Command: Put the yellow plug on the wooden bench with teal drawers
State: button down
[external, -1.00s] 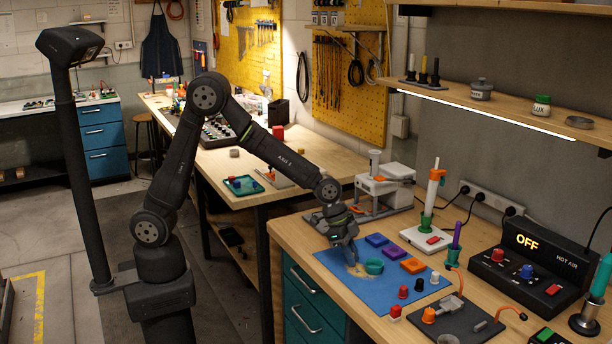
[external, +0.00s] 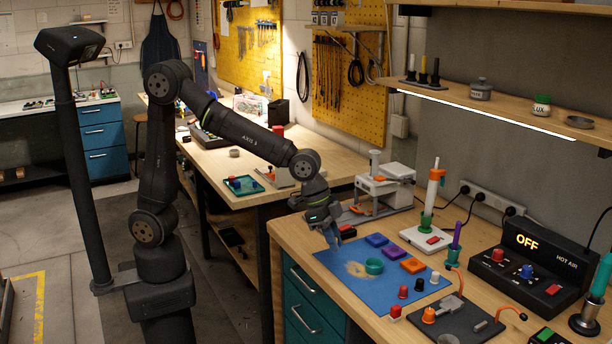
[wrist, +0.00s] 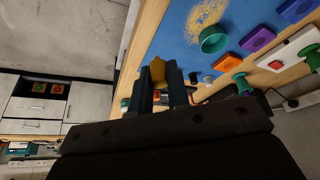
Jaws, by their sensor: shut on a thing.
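My gripper (external: 331,238) is above the far left part of the blue mat (external: 338,279) on the wooden bench with teal drawers (external: 288,230). In the wrist view my gripper (wrist: 160,78) is shut on the yellow plug (wrist: 158,71), which shows between the two dark fingers. In the external view I cannot make out the plug; the fingers hide it. The fingers look clear of the mat.
A teal ring (external: 374,266), a purple block (external: 393,251) and an orange block (external: 412,265) lie on the mat. Several small knobs stand near the mat's right side. A hot air station (external: 525,270) stands at the right. The sandy patch (external: 357,270) is uncovered.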

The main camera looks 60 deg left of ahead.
jog(key=w+a+f+n, duration=0.2)
jog(key=w+a, duration=0.3)
jog(key=a, duration=0.7)
jog(key=w+a+f+n+t+y, duration=0.1)
jog(key=w+a, duration=0.5)
jog(key=a, duration=0.6)
jog(key=w+a+f+n+y, duration=0.1)
jog(key=w+a+f+n, duration=0.3)
jog(key=a, duration=0.8)
jog(key=shift+w+f+t, duration=0.15)
jog(key=shift+w+t, duration=0.15)
jog(key=shift+w, duration=0.95)
